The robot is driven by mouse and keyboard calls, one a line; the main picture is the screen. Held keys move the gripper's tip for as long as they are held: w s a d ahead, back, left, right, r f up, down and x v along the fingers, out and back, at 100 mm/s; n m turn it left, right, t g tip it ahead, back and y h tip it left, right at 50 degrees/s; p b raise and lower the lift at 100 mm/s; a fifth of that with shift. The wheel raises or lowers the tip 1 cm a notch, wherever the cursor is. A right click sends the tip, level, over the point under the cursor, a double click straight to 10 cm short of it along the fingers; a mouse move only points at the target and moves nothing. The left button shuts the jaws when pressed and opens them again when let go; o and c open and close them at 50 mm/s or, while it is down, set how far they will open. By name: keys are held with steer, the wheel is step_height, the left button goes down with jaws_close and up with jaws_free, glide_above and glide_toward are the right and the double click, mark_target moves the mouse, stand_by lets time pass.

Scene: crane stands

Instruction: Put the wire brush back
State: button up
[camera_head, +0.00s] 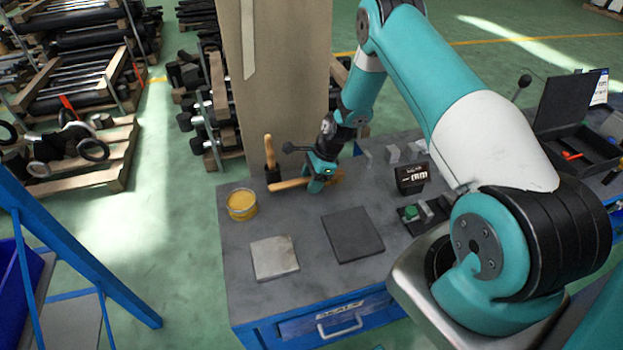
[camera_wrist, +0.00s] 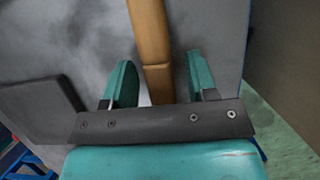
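The wire brush's wooden handle (camera_head: 290,184) lies low over the grey bench top in the head view, pointing left from my gripper (camera_head: 317,186). Its far end, right of the gripper, is mostly hidden by the fingers. In the wrist view the tan handle (camera_wrist: 150,38) runs down between the two teal fingers of my gripper (camera_wrist: 158,65). Gaps show on both sides of the handle, so the fingers are open around it. I cannot tell whether the brush touches the bench.
An upright wooden-handled tool with a dark lower part (camera_head: 269,152) stands just left of the gripper. A yellow tin (camera_head: 242,204), a light plate (camera_head: 274,258) and a dark mat (camera_head: 352,235) lie on the bench (camera_head: 310,216). A black box (camera_head: 411,178) and metal blocks stand at right.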

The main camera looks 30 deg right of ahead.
steer(key=shift+r, duration=0.1)
steer(key=shift+r, duration=0.2)
steer(key=shift+d+r, duration=0.2)
steer(key=shift+r, duration=0.05)
steer(key=a+b+v, duration=0.1)
steer(key=b+v, duration=0.3)
steer(key=v, duration=0.7)
steer(key=s+a+r+n, duration=0.3)
steer(key=a+r+n, duration=0.3)
steer(key=a+r, duration=0.1)
steer(key=s+a+r+n, duration=0.4)
steer(key=a+r+n, duration=0.1)
steer(key=a+r, duration=0.2)
steer(key=s+a+r+n, duration=0.2)
steer(key=s+a+n, duration=0.1)
steer(key=s+n, duration=0.2)
steer(key=s+a+r+n, duration=0.3)
steer(key=s+n, duration=0.3)
steer(key=s, duration=0.3)
steer(key=s+a+r+n+g, duration=0.1)
steer(key=s+a+r+n, duration=0.2)
steer(key=s+n, duration=0.3)
steer(key=shift+s+a+r, duration=0.2)
steer(key=shift+s+a, duration=0.2)
steer(key=shift+s, duration=0.4)
